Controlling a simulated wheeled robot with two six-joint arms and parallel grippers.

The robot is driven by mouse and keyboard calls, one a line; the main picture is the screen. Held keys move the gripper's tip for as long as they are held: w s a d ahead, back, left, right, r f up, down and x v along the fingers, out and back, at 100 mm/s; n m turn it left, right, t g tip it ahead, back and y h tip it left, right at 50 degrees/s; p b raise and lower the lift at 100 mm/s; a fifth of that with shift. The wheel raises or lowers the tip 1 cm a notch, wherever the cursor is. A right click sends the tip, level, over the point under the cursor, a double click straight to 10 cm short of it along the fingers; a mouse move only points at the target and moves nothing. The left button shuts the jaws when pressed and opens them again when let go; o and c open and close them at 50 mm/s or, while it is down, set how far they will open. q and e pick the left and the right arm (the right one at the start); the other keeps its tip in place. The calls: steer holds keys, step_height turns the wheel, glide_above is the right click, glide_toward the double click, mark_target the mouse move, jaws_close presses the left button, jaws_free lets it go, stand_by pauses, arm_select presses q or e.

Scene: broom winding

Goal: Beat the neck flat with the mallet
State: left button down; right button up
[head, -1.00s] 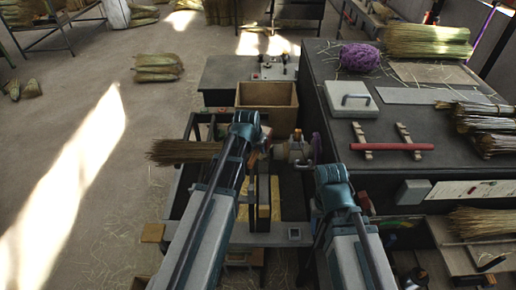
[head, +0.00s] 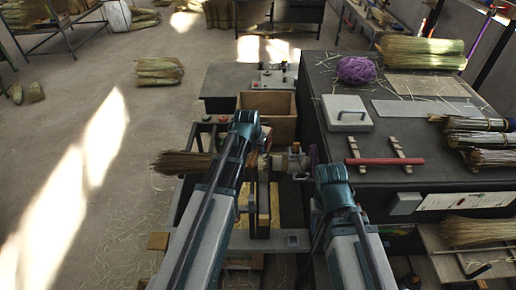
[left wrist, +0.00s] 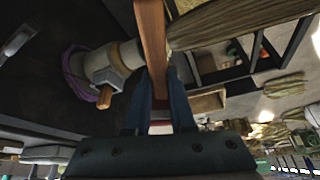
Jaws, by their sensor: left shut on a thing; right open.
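My left gripper (left wrist: 159,82) is shut on a brown wooden piece, seemingly the mallet (left wrist: 152,35), which stands up between its fingers in the left wrist view. The straw broom (left wrist: 225,22) runs from behind the mallet toward the upper right. I cannot tell whether mallet and broom touch. In the head view the broom (head: 187,163) lies sideways, its brush end to the left; its neck is mostly hidden behind my left arm. The grey winding machine head (head: 287,162) is right of that arm. My right gripper (head: 316,212) is open, mostly hidden below its wrist.
A wooden box (head: 268,112) stands behind the work frame. The dark bench (head: 350,125) at right carries a purple twine ball (head: 356,70), a white lidded case (head: 346,113), a red rod (head: 385,161) on wooden rests and straw bundles (head: 480,140). Floor at left is largely open.

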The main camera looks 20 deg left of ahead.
arm_select(q)
step_height(320, 180, up, 5)
steer(key=p, duration=0.3)
steer(key=shift+f+b, duration=1.45)
steer(key=shift+f, duration=0.25)
arm_select(e)
steer(key=shift+r, duration=0.8)
arm_select(q)
step_height(320, 180, down, 10)
steer(key=b, duration=1)
arm_select(e)
step_height(320, 180, down, 10)
arm_select(q)
step_height(320, 180, up, 5)
steer(key=p, duration=0.4)
steer(key=shift+f+p, duration=0.15)
steer(key=shift+p, duration=0.2)
arm_select(e)
step_height(320, 180, up, 5)
steer(key=shift+f, duration=0.15)
arm_select(q)
step_height(320, 180, up, 8)
steer(key=p, duration=0.8)
steer(key=shift+r+p, duration=0.25)
steer(key=shift+p, duration=0.1)
steer(key=shift+f+b, duration=1.65)
steer(key=shift+f, duration=0.05)
arm_select(e)
steer(key=shift+r, duration=2.7)
